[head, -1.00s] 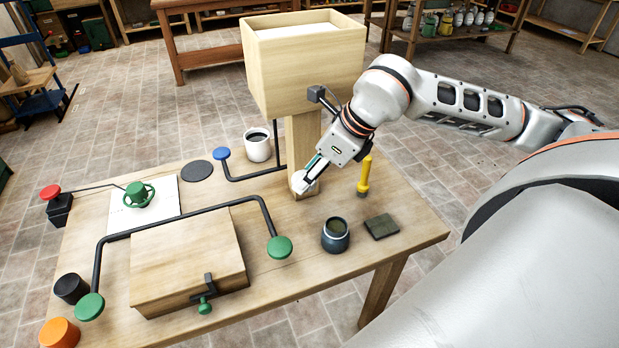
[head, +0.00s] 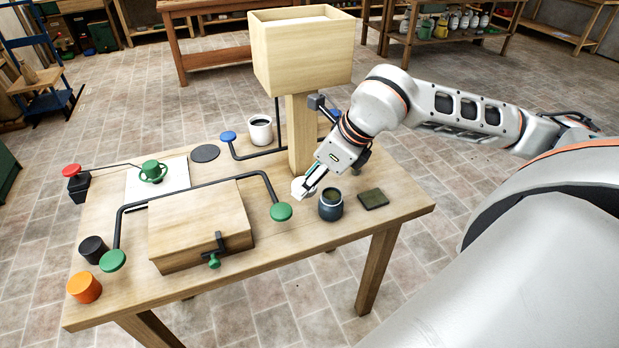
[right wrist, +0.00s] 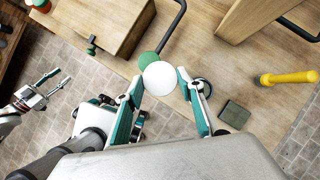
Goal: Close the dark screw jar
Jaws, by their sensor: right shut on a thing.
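The dark blue-grey jar (head: 331,205) stands upright and open-topped near the table's front edge. In the right wrist view it is mostly hidden behind a finger, with a dark rim (right wrist: 206,86) showing. My right gripper (head: 303,189) is shut on a white round piece (head: 297,188), held just left of the jar and apart from it. In the right wrist view the white piece (right wrist: 160,78) sits between the fingertips (right wrist: 161,84); I cannot tell whether it is a lid. My left gripper (right wrist: 52,84) is open and empty over the floor, and is outside the head view.
A hopper on a wooden post (head: 301,135) stands behind my right gripper. A green-knobbed bent bar (head: 195,190) spans a wooden box (head: 200,225) at left. A dark flat block (head: 373,199) and a yellow-handled tool (right wrist: 290,77) lie right of the jar.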

